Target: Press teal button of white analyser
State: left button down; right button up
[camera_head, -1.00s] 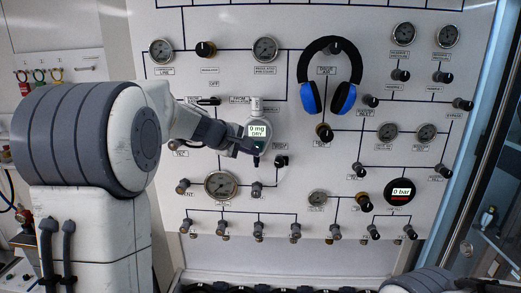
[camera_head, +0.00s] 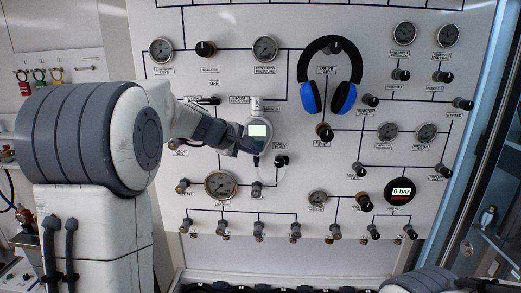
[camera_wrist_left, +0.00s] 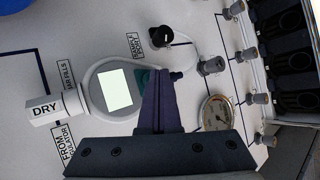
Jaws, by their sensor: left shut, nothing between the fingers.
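The white analyser (camera_head: 257,119) hangs on the panel, a rounded body with a lit screen that now shows no text. In the left wrist view the analyser (camera_wrist_left: 97,100) has its pale screen facing me. A teal patch, the button (camera_wrist_left: 140,77), shows beside the screen, mostly hidden behind my fingers. My left gripper (camera_head: 255,149) is shut and empty, its tips at the lower edge of the analyser. In the left wrist view the fingertips (camera_wrist_left: 161,75) overlap the teal button; I cannot tell whether they touch it. My right gripper is not in view.
Black and blue headphones (camera_head: 345,97) hang right of the analyser. Gauges such as the lower one (camera_head: 221,185) and several knobs stick out around it. A clear tube (camera_wrist_left: 190,45) loops beside the analyser to a black fitting (camera_wrist_left: 160,37).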

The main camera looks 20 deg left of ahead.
pick_arm(q)
jog(key=shift+s+d+b, duration=0.15)
jog(key=shift+s+b, duration=0.15)
jog(key=shift+s, duration=0.3)
jog(key=s+d+b, duration=0.1)
jog(key=s+b, duration=0.1)
jog(key=s, duration=0.3)
jog(key=shift+s+d, duration=0.35)
jog(key=shift+s, duration=0.05)
